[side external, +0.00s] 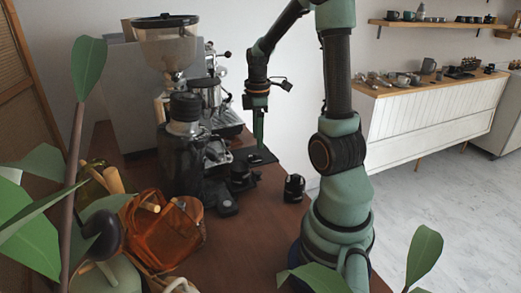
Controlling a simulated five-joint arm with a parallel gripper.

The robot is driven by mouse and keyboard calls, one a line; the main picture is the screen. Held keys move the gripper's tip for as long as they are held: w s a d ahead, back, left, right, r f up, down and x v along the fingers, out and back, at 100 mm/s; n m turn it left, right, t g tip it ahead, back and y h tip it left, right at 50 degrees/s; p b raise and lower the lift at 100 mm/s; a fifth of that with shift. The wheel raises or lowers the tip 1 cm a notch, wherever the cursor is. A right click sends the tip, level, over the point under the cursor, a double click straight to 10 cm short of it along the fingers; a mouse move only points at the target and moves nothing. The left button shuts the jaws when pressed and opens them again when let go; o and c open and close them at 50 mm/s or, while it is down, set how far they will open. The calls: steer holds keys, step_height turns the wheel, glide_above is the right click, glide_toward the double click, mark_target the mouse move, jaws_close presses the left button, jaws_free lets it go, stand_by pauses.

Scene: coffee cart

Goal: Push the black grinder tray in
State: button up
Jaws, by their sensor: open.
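A flat black piece that looks like the grinder tray (262,156) sticks out over the wooden counter, beside the machines. My gripper (258,141) points down right at this piece, with its green fingertips at or just above it. I cannot tell whether they touch. The jaws are open and I see nothing held between them. The grinder (166,45), with a clear hopper on top, stands behind and to the left. The tray's inner end is hidden by the equipment to its left.
A small black container (294,188) stands on the counter (240,235) to the right of the tray. A dark machine (180,155) stands left. White cabinets (430,115) stand at the far right.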

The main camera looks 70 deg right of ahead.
mark_target(258, 172)
step_height(258, 172, down, 12)
steer(key=shift+r, duration=0.1)
stand_by(0.4)
jaws_close()
stand_by(1.4)
